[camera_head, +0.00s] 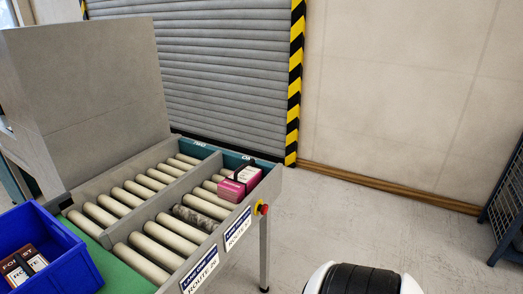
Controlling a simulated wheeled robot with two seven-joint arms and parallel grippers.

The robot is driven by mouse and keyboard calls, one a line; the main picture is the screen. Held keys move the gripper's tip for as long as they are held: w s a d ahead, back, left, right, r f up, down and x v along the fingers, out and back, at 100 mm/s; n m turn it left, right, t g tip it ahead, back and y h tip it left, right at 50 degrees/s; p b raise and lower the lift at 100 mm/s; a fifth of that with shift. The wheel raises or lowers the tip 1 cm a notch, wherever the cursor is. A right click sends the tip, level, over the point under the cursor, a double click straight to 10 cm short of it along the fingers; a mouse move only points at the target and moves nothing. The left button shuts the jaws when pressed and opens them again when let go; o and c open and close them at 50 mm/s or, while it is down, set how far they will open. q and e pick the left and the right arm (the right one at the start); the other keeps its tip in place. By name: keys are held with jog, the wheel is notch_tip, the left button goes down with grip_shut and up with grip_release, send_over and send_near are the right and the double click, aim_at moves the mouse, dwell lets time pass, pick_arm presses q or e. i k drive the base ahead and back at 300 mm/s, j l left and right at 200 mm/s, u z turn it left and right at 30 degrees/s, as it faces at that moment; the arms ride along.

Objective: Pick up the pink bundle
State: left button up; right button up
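The pink bundle (239,182) is a small pink and white block with a dark strap around it. It lies on the rollers at the far right end of the conveyor (169,234), close to the end wall and the right side rail. Nothing of mine touches it. Neither of my grippers shows in the head view. A rounded white and black part at the bottom edge seems to be mine.
A blue crate (84,262) with a dark brown strapped bundle (22,266) stands at the lower left. A red button (264,209) sits on the conveyor's right side. A grey hood (95,104) rises at the left. The floor (345,222) right of the conveyor is clear up to a dark rack (505,215).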

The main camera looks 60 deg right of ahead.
aim_at(236, 186)
jog(key=z, duration=0.45)
jog(key=k+z, duration=0.15)
jog(key=z, duration=0.35)
jog(key=l+z, duration=0.1)
jog(key=z, duration=0.35)
jog(key=i+j+z, duration=0.6)
jog(key=i, duration=0.2)
jog(key=i+l, duration=0.2)
jog(key=l, duration=0.15)
jog(key=i+l, duration=0.2)
jog(key=l, duration=0.15)
jog(key=i+l+u, duration=0.1)
jog(key=l, duration=0.25)
jog(key=i+l, duration=0.45)
jog(key=l, duration=0.3)
jog(key=i+l+u, duration=0.1)
jog(key=l, duration=0.3)
jog(key=i+l, duration=0.3)
